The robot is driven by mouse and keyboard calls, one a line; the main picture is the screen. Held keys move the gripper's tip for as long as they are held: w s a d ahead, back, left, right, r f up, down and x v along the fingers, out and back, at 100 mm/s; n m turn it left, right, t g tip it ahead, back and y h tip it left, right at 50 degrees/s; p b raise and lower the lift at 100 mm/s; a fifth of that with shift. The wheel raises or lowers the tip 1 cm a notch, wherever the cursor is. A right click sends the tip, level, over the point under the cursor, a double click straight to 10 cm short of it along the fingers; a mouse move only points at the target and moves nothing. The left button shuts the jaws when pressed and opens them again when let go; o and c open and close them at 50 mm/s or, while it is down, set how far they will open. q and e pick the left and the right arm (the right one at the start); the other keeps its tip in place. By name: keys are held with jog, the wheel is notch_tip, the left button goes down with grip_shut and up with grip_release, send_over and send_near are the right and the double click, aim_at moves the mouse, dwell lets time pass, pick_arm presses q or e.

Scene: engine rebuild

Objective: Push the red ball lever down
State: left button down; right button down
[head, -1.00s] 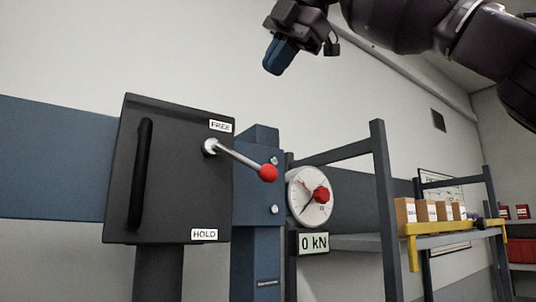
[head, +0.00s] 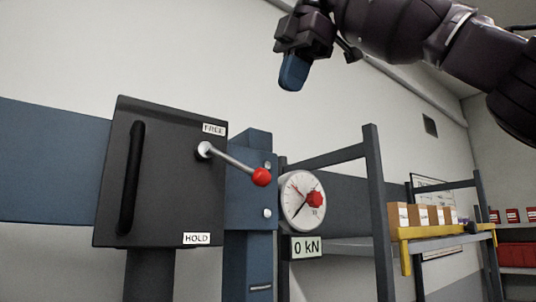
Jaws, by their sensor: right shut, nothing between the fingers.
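The lever has a red ball (head: 261,177) on the end of a metal rod (head: 231,161). The rod comes from a pivot on the dark box (head: 163,180) and slopes down to the right. A FREE label (head: 214,129) is above the pivot and a HOLD label (head: 197,239) is near the box's bottom edge. My right gripper (head: 293,74) is shut and empty, its blue fingers pointing down. In the picture it is above and slightly right of the red ball, apart from it. My left gripper is not in view.
A round gauge (head: 302,204) with a red knob and a 0 kN display (head: 306,247) is right of the lever. A black bar handle (head: 132,178) is on the box's left. Shelving with cardboard boxes (head: 416,215) is at the right.

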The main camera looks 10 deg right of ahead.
send_near(235, 164)
jog(key=w+d+f, duration=0.3)
jog(key=w+f, duration=0.1)
jog(key=f, duration=0.2)
jog(key=shift+f, duration=0.55)
